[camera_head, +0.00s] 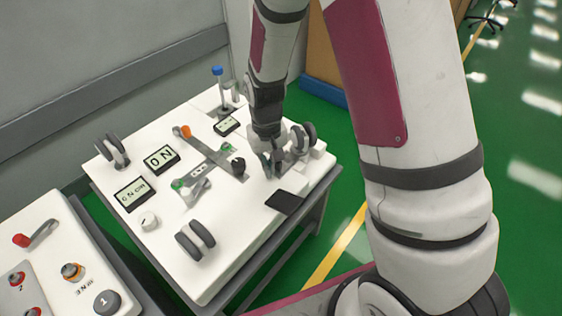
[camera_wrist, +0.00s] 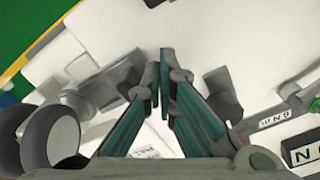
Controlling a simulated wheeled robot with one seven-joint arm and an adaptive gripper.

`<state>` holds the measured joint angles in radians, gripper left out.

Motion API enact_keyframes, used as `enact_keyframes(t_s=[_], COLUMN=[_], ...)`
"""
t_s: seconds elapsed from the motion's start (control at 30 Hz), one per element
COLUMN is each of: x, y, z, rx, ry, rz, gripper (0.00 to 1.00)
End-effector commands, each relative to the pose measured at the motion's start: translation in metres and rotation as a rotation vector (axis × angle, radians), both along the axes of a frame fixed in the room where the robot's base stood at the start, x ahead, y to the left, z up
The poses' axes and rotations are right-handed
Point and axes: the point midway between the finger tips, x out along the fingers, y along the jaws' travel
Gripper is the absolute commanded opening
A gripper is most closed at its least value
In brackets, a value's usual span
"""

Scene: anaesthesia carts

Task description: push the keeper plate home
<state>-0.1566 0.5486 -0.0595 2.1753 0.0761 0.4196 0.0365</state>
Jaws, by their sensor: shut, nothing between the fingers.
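My gripper (camera_head: 272,170) points down over the right part of the white cart top. In the wrist view its two green-lined fingers (camera_wrist: 164,62) come together at the tips, with nothing seen between them. A grey metal fitting (camera_head: 294,152) lies right beside the gripper in the head view. It shows left of the fingers in the wrist view (camera_wrist: 118,84), partly hidden by them. I cannot tell which part of it is the keeper plate, or whether the fingertips touch it. A long grey bar (camera_head: 208,151) with an orange end lies left of the gripper, with a black knob (camera_head: 238,166) near its other end.
Dark paired wheels (camera_head: 303,137) stand right of the gripper, others (camera_head: 195,239) at the front. A flat black pad (camera_head: 284,202) lies near the right edge. A blue-capped post (camera_head: 218,85) stands at the back.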

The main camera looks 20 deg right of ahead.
Motion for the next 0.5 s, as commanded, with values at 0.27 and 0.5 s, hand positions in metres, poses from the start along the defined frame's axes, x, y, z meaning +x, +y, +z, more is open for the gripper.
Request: enact_keyframes(t_s=[0.27, 0.5], x=[-0.0001, 0.0009], y=[0.0, -0.0017], z=[-0.0111, -0.0121], rx=[0.0, 0.0], ry=[0.0, 0.0], rz=[0.0, -0.001], gripper=[0.0, 0.0])
